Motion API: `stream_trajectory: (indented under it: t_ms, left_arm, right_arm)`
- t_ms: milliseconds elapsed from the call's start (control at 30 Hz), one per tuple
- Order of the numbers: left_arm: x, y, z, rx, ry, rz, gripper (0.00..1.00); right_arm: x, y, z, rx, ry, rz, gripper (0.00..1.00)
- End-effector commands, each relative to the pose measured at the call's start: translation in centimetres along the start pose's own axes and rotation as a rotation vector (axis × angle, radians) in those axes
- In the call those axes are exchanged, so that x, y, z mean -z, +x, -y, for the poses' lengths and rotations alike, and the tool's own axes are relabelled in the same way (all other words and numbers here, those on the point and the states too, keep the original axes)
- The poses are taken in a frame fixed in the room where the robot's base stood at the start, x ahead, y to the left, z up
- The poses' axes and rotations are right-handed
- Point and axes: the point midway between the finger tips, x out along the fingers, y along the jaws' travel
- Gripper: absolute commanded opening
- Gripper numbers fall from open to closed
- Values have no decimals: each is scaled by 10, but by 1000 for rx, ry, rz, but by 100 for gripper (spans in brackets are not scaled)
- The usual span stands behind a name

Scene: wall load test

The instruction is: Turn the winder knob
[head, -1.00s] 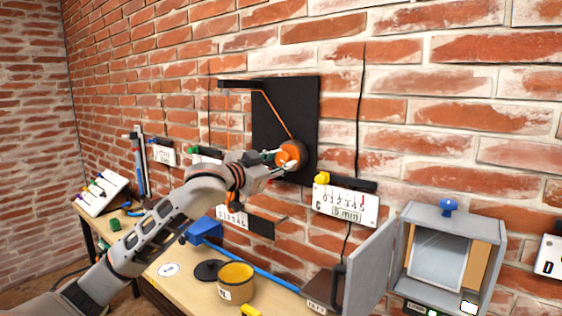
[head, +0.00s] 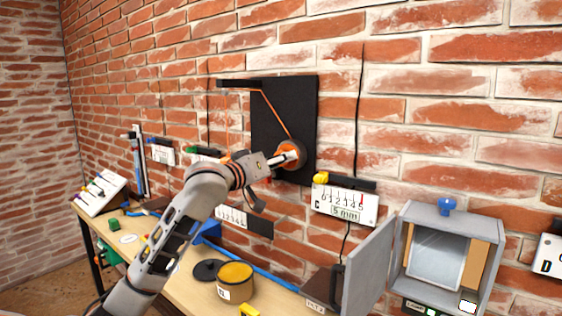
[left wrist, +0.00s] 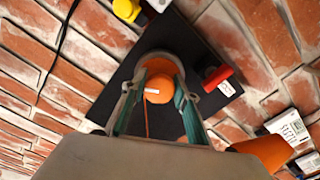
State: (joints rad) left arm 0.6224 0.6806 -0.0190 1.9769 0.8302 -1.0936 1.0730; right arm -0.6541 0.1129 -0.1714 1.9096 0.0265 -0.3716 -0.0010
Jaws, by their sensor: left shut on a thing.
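The orange winder knob (head: 291,153) is mounted on a black plate (head: 285,100) fixed to the brick wall. An orange cord runs from the knob up to a black arm (head: 240,84) at the plate's top. My left gripper (head: 285,158) is shut on the knob, coming in from the left. My right gripper is not in view.
A gauge labelled C (head: 345,203) with a yellow knob hangs to the right of the plate. An open grey cabinet (head: 455,210) is at the right. A yellow-topped pot (head: 236,282) and a blue tool (head: 210,231) are on the wooden bench below.

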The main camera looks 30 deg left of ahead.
Motion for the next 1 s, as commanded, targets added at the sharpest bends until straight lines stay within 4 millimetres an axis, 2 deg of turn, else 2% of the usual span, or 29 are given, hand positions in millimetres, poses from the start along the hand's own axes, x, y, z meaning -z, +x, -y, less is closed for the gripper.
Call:
stream_trajectory:
  t_ms: [700, 1000]
  left_arm:
    - [1, 0, -4, -2, -680, 0, 8]
    - [2, 0, -4, -2, -913, 0, 8]
  right_arm:
    - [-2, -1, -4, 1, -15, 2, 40]
    - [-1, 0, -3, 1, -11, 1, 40]
